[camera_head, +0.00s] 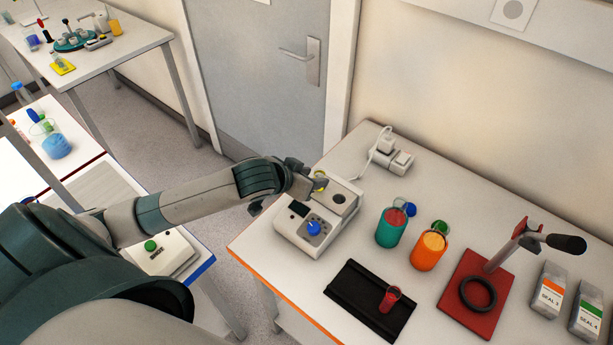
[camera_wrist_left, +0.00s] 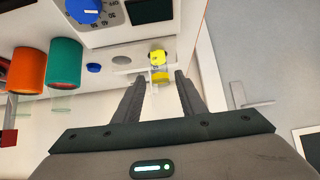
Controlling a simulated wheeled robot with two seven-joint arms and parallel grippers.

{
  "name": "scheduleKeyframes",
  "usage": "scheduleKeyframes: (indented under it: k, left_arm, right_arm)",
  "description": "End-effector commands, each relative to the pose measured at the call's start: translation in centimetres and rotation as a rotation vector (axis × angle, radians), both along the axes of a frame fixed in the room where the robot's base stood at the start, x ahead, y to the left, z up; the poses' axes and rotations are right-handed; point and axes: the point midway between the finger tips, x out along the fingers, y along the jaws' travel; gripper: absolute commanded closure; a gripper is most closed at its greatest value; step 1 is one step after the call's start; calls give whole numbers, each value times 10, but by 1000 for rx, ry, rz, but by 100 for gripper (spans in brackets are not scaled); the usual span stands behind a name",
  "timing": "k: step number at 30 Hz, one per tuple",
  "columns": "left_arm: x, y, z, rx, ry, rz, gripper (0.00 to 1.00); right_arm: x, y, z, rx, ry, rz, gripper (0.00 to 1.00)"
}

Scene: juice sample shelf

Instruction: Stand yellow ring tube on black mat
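The yellow ring tube (camera_wrist_left: 158,58) shows in the left wrist view as a small clear tube with a yellow top, at the edge of a white device. In the head view only a bit of yellow (camera_head: 320,183) shows beside the device's top, partly hidden by my gripper. My left gripper (camera_head: 307,187) is at the device's far left corner. Its two fingers (camera_wrist_left: 159,80) are apart, with the tube seen between or just beyond their tips. I cannot tell whether they touch it. The black mat (camera_head: 350,312) lies near the table's front edge. My right gripper is not in view.
A red-ringed tube (camera_head: 390,298) is on the mat's right part. The white device (camera_head: 300,238) has a blue knob. Teal (camera_head: 391,230) and orange (camera_head: 428,252) containers stand behind the mat. A red press stand (camera_head: 475,295) is to the right. The mat's left part is clear.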

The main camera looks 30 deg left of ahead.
Motion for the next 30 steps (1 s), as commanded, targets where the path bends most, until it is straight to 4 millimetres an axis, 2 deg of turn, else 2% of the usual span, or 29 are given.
scheduleKeyframes:
  k: [6, 12, 25, 26, 30]
  left_arm:
    - [19, -3, -18, -1, 0, 0, 62]
    - [30, -4, -27, 0, -1, 0, 62]
    - [34, -5, -30, 1, -1, -1, 62]
    - [34, -5, -30, 1, -1, -1, 67]
    - [33, -5, -30, 1, 0, -1, 100]
  right_arm:
    - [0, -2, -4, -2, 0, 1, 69]
    - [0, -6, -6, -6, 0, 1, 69]
    - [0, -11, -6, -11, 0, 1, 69]
    - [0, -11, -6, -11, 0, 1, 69]
    - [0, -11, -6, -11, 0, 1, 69]
